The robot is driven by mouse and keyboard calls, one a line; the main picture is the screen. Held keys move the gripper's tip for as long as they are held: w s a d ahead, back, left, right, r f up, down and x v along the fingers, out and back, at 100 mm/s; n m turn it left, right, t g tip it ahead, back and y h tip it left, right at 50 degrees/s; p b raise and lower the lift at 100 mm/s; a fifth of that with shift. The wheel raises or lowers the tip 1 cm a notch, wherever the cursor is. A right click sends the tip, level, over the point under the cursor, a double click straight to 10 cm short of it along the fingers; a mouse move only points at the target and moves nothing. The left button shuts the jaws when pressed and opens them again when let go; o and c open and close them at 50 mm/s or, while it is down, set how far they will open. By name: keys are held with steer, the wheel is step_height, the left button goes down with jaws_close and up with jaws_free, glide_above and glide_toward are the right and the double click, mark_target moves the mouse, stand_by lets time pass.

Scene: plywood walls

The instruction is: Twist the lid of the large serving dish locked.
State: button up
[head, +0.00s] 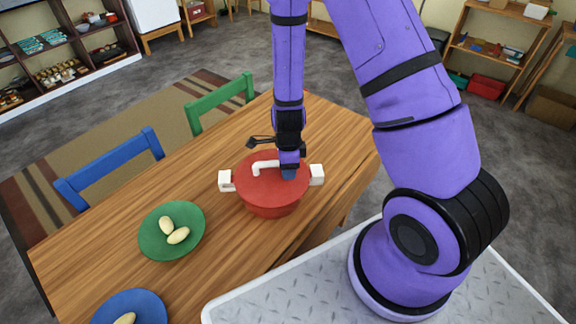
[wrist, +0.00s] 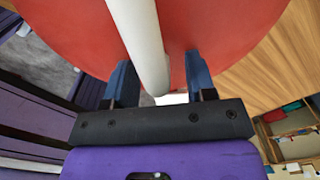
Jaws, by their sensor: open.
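The large serving dish (head: 268,207) is a red pot with white side handles, standing on the wooden table. Its red lid (head: 243,187) is on top and carries a white bar handle (head: 262,166). In the wrist view the lid (wrist: 215,30) fills the upper part and the white handle (wrist: 140,40) runs down between my fingers.
On the table (head: 110,215), a green plate (head: 152,245) with two pale oval items and a blue plate (head: 145,308) lie left of the dish. A blue chair (head: 108,170) and a green chair (head: 220,104) stand along the far side.

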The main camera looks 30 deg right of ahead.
steer(key=shift+r, duration=5.55)
steer(key=s+r+n+t+y, duration=0.1)
steer(key=s+r+n, duration=0.1)
steer(key=r+n, duration=0.6)
steer(key=s+r+n+t+y, duration=0.1)
steer(key=s+r+n, duration=0.2)
steer(key=r, duration=0.8)
steer(key=s+d+r+n+t+h, duration=0.2)
steer(key=s+r+n+t, duration=0.1)
steer(key=s+r+n, duration=0.8)
steer(key=shift+s+d+r+n, duration=0.3)
steer(key=shift+s+d+r, duration=0.1)
steer(key=shift+s+r, duration=0.95)
steer(key=shift+f, duration=0.2)
